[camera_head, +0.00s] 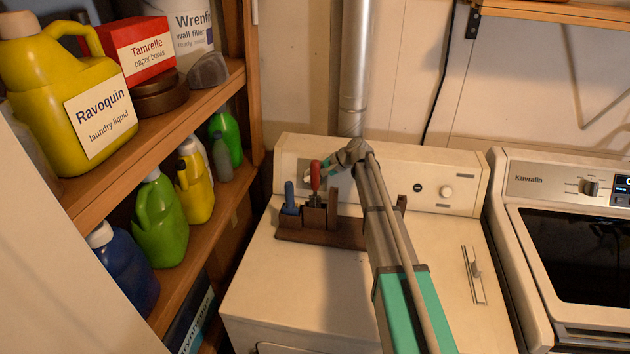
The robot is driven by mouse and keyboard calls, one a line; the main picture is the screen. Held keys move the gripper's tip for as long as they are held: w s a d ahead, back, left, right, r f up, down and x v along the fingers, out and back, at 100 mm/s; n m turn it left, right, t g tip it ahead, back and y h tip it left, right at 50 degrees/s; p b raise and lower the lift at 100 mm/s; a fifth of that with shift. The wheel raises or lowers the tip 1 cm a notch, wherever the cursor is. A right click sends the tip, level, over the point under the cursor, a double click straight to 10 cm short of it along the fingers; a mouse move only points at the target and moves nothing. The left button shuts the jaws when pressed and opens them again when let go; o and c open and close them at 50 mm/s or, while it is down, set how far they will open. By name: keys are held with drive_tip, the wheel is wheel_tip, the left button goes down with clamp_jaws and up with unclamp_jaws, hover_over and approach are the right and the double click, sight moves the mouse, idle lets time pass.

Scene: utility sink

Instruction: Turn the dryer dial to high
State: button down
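The cream dryer (350,290) stands in the middle, with a raised control panel (400,180) along its back. A round white knob (446,192) is on the right part of the panel, beside a small dark round mark (418,188). My gripper (309,176) is at the left part of the panel, far from that white knob. A pale shape shows at its fingertips; I cannot tell whether it is a dial or part of the gripper. A red-handled tool partly hides the fingers, so their opening and any contact are unclear.
A wooden tool holder (310,228) with a red-handled tool (315,177) and a blue-handled tool (290,198) stands on the dryer, just in front of my gripper. A metal duct (355,70) rises behind. Shelves with bottles (160,225) flank the left; another appliance (570,230) stands right.

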drive_tip(key=m+t+y+b, duration=0.1)
drive_tip(key=b, duration=0.1)
drive_tip(key=f+t+y+b, duration=0.1)
drive_tip(key=b, duration=0.2)
drive_tip(key=shift+s+d+f+m+y, duration=0.2)
drive_tip(key=shift+s+m+y, duration=0.1)
drive_tip(key=shift+s+m, duration=0.1)
drive_tip(key=m+t+y+b, duration=0.1)
drive_tip(key=b, duration=0.1)
drive_tip(key=t+y+b, duration=0.1)
drive_tip(key=b, duration=0.2)
drive_tip(key=shift+f+m+t, duration=0.3)
drive_tip(key=shift+m, duration=0.1)
drive_tip(key=m+t+y+b, duration=0.1)
drive_tip(key=b, duration=0.2)
drive_tip(key=shift+a+t, duration=0.1)
drive_tip(key=shift+t, duration=0.2)
drive_tip(key=shift+m+b, duration=0.3)
drive_tip(key=shift+b, duration=0.05)
drive_tip(key=shift+r+t, duration=0.1)
drive_tip(key=shift+t, duration=0.3)
drive_tip(key=c, duration=0.6)
unclamp_jaws()
